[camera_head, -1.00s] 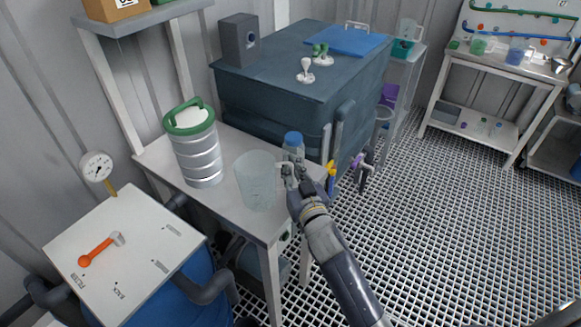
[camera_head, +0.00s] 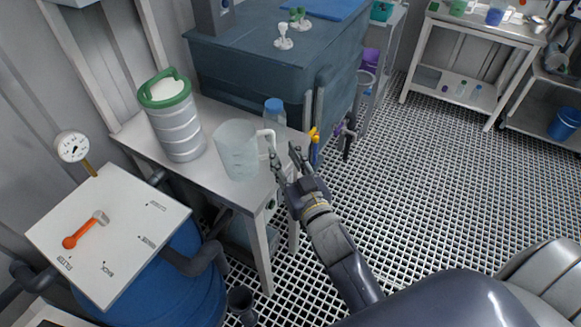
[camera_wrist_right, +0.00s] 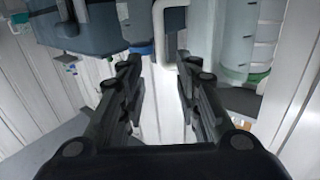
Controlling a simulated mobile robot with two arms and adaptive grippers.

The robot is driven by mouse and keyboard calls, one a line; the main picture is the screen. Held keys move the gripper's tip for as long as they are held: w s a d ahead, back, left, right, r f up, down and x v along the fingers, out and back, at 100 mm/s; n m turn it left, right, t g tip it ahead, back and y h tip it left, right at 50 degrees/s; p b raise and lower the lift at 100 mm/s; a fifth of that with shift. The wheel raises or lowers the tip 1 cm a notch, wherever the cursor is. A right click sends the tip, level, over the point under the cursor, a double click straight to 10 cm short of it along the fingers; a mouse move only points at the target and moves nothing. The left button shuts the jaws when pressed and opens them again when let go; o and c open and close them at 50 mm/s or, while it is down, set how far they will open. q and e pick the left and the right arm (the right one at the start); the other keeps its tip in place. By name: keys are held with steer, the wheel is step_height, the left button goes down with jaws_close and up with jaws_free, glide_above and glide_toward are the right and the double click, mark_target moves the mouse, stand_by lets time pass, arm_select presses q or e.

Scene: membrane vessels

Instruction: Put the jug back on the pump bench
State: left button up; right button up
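The jug (camera_head: 237,152) is translucent and stands upright on the white bench (camera_head: 215,177), close to its front right edge. Its pale handle (camera_head: 266,136) points right, toward my right gripper. My right gripper (camera_head: 283,158) is beside the handle with its fingers spread and nothing held between them. In the right wrist view the fingers (camera_wrist_right: 160,85) are apart, and the handle (camera_wrist_right: 165,45) shows just beyond the fingertips, with the jug (camera_wrist_right: 207,35) to its right. My left gripper is not in view.
A ribbed canister with a green lid (camera_head: 173,115) stands left of the jug. A blue-capped bottle (camera_head: 274,112) stands behind the handle. A dark blue tank (camera_head: 275,65) is behind the bench. The grated floor (camera_head: 440,170) on the right is clear.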

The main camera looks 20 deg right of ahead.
steer(key=s, duration=0.3)
steer(key=shift+s, duration=0.15)
steer(key=shift+d, duration=0.1)
stand_by(0.4)
